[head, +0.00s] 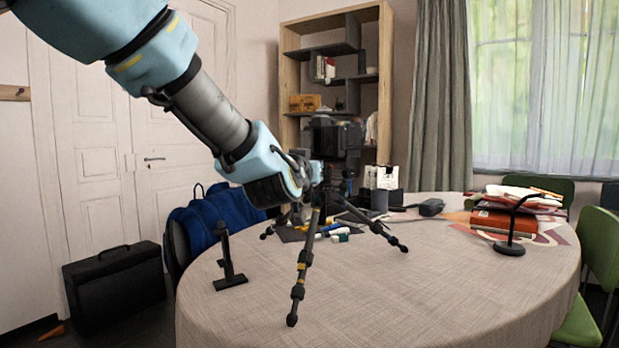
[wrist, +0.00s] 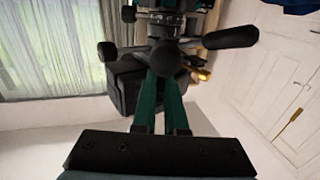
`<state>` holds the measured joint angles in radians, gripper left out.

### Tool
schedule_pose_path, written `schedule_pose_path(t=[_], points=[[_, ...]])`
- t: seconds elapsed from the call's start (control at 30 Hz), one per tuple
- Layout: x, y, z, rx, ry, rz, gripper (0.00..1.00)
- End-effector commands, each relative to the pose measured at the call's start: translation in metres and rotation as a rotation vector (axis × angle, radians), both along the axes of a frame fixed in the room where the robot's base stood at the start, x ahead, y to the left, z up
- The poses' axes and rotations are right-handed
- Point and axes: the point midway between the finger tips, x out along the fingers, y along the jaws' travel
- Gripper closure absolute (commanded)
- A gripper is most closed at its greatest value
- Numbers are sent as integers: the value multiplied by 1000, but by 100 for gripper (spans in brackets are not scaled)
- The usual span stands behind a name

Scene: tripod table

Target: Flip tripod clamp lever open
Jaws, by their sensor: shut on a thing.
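The tripod (head: 302,265) stands on the round table with its legs spread, and a black camera (head: 335,135) sits on top. My gripper (head: 316,172) is at the tripod's head, below the camera, and my wrist partly covers that area. In the wrist view, the two dark green fingers of my gripper (wrist: 160,82) close in at a rounded black part (wrist: 166,57) of the tripod head. A black handle (wrist: 230,37) sticks out to the right there. The fingertips' contact is hard to see, and I cannot tell clearly which part is the clamp lever.
A small black stand (head: 229,265) is at left, red books (head: 503,218) and a black lamp-like stand (head: 511,246) at right.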

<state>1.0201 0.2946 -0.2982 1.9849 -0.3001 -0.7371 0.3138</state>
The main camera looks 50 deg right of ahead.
Motion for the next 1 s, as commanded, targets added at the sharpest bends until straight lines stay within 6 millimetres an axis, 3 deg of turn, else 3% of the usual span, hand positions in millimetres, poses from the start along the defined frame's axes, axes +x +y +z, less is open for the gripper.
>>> schedule_pose_path(t=[0.43,1.0], points=[[-19,-14,6,5,0,338,100],[-26,-29,3,0,0,719,100]])
